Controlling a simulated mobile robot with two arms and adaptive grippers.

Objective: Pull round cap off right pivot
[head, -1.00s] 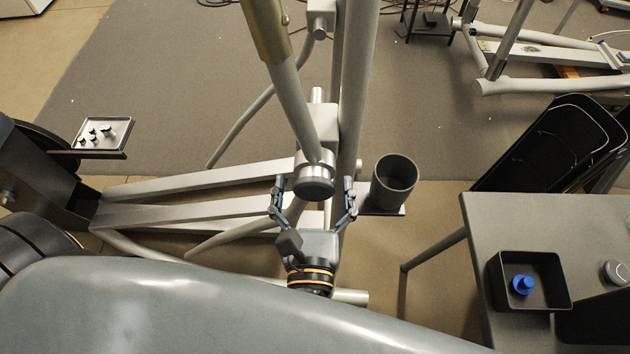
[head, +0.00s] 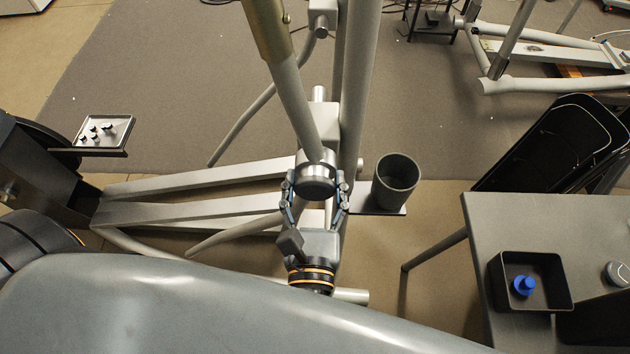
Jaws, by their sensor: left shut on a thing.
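The round cap (head: 317,189) is a dark grey disc on the near end of the pivot (head: 317,164), where the grey handle arm meets the elliptical's frame. My left gripper (head: 317,186) has its two fingers closed against the left and right sides of the cap. The cap sits against the pivot, with no gap that I can see. My right gripper is not in view.
A dark cup (head: 396,181) stands on a small shelf just right of the pivot. A tray with small parts (head: 103,131) is at the left. At the right, a grey table (head: 545,222) bears a black bin (head: 500,287) holding a blue item (head: 523,285).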

